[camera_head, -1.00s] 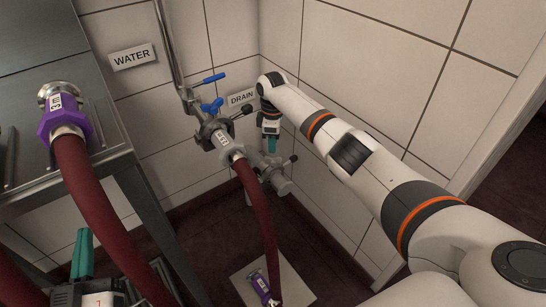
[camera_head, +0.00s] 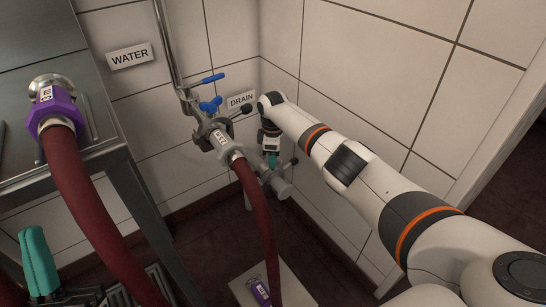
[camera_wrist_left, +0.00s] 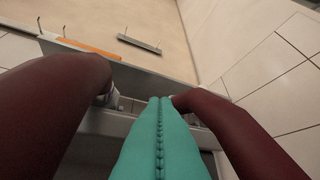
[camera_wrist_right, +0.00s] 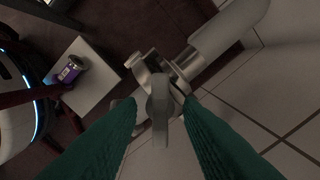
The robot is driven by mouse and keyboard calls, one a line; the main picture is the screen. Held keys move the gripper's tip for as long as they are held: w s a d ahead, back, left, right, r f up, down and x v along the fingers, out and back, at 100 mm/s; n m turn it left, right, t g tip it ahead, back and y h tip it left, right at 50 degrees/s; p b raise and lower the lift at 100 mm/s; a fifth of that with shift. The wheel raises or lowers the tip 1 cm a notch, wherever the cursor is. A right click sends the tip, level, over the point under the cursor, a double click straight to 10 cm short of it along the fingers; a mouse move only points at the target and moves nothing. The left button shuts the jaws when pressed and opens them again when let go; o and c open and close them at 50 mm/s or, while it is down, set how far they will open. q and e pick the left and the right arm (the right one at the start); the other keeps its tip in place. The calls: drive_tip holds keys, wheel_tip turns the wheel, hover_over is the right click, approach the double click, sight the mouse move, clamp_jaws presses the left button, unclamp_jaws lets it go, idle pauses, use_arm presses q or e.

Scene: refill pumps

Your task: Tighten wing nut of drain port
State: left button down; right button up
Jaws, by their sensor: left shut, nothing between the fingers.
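The drain port (camera_head: 278,187) is a grey pipe fitting low on the wall, below the DRAIN sign. It also shows in the right wrist view (camera_wrist_right: 215,40), with its clamp and the grey wing nut (camera_wrist_right: 160,105). My right gripper (camera_head: 271,162) points down at the port from above. In the right wrist view its teal fingers (camera_wrist_right: 160,118) are apart, one on each side of the wing nut; I cannot tell whether they touch it. My left gripper (camera_head: 38,262) is at the lower left, and its teal fingers (camera_wrist_left: 161,102) are shut together and empty.
A red hose (camera_head: 257,205) hangs from the clamped WATER fitting (camera_head: 218,137), close to my right gripper. Another red hose (camera_head: 85,200) with a purple collar (camera_head: 55,110) hangs from the metal table (camera_head: 110,160). A white floor plate (camera_head: 295,288) holds a purple hose end (camera_head: 261,292).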

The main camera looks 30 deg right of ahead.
clamp_jaws()
